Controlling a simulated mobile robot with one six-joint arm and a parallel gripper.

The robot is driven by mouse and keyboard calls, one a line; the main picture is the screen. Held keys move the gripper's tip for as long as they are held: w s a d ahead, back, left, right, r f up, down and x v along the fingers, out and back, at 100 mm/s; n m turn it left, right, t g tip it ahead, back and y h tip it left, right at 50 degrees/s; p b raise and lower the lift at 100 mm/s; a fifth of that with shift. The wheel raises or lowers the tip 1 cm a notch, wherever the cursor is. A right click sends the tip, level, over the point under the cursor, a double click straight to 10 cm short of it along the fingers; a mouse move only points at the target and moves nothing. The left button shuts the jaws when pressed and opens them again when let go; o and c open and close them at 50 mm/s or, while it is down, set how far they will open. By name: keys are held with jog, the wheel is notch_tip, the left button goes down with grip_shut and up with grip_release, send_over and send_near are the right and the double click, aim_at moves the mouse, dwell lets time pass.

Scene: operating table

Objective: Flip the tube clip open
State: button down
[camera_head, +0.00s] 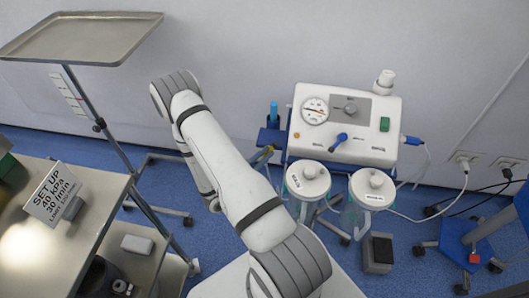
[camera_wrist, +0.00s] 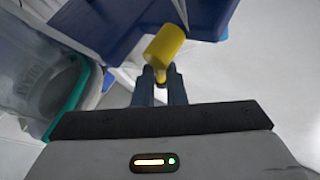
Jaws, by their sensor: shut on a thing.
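A yellow piece (camera_wrist: 164,45), which looks like the tube clip, shows in the wrist view just beyond my fingertips. Its narrow lower end sits between the two fingers. My gripper (camera_wrist: 160,76) is shut on this end. The fingers hide part of it, and I cannot tell from the picture whether the clip is open or closed. A small yellowish spot (camera_head: 262,157) shows beside the blue bracket in the head view.
The white suction unit (camera_head: 340,145) stands by the wall with two lidded jars (camera_head: 307,180) (camera_head: 373,187) below. In the wrist view, a clear jar with a teal rim (camera_wrist: 75,100) is close at left and a blue bracket (camera_wrist: 95,25) lies beyond. A steel table (camera_head: 95,230) carries a sign.

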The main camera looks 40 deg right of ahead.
jog(key=shift+n+t+h, duration=0.3)
jog(key=shift+n+t, duration=0.1)
jog(key=shift+n, duration=0.2)
jog(key=shift+w, duration=0.1)
jog(key=c, duration=1.8)
grip_release()
jog(key=shift+o, duration=0.2)
jog(key=v, duration=0.7)
jog(key=shift+a+f, duration=0.2)
jog(key=shift+a, duration=0.1)
jog(key=shift+c, duration=0.4)
